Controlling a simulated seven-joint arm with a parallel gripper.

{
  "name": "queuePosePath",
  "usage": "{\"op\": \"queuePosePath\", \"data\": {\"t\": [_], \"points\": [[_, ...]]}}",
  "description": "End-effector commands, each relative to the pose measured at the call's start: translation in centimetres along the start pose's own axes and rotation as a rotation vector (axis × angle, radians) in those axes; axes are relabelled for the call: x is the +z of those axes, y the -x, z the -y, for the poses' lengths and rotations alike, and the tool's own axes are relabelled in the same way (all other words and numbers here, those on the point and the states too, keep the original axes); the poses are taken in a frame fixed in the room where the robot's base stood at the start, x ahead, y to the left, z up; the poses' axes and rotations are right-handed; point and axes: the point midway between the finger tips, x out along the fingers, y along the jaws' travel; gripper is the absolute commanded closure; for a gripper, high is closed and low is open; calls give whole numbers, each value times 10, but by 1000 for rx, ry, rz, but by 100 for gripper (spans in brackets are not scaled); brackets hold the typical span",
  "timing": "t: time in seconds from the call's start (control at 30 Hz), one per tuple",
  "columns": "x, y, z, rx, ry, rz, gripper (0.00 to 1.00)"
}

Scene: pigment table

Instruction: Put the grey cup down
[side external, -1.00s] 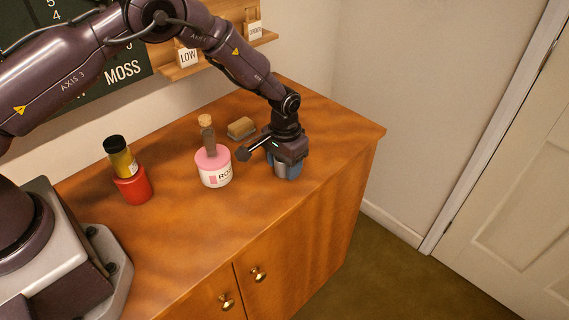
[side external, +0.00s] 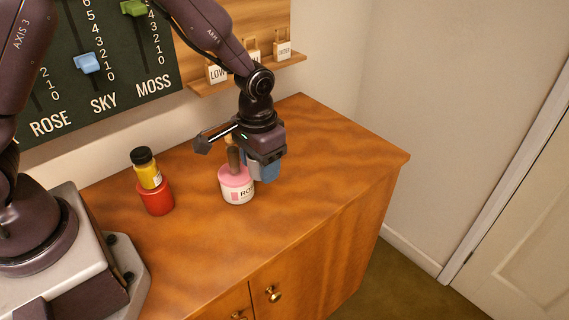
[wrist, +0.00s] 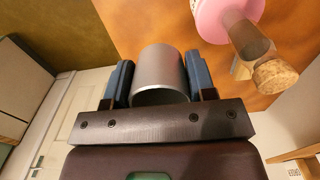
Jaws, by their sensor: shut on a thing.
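The grey cup (wrist: 160,68) is a plain metallic cylinder, seen in the wrist view between the two blue finger pads. My gripper (wrist: 160,82) is shut on its sides. In the side view my gripper (side external: 263,168) points down over the wooden table, just right of the pink jar. There the fingers and wrist hide most or all of the cup. I cannot tell exactly how high its base is over the table.
A pink jar (side external: 237,188) with a corked vial in it stands close to the left of my gripper. A red pot (side external: 157,199) holding a black-capped yellow bottle (side external: 147,172) stands farther left. The tabletop (side external: 330,160) to the right is clear up to its edge.

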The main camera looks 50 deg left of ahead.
Motion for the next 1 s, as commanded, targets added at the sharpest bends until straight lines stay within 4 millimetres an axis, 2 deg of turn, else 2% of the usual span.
{"op": "queuePosePath", "data": {"t": [0.1, 0.37, 0.47, 0.7, 0.8, 0.9, 1.0], "points": [[15, 7, 2, 0, 0, 0, 76], [35, 10, 7, 0, 8, 2, 76], [56, 1, 11, 0, 11, 6, 76], [124, -26, 22, 0, 8, 6, 76], [143, -32, 24, 0, 3, 4, 76], [153, -39, 24, 0, -2, 4, 76], [150, -52, 24, 0, -3, 5, 76]]}}
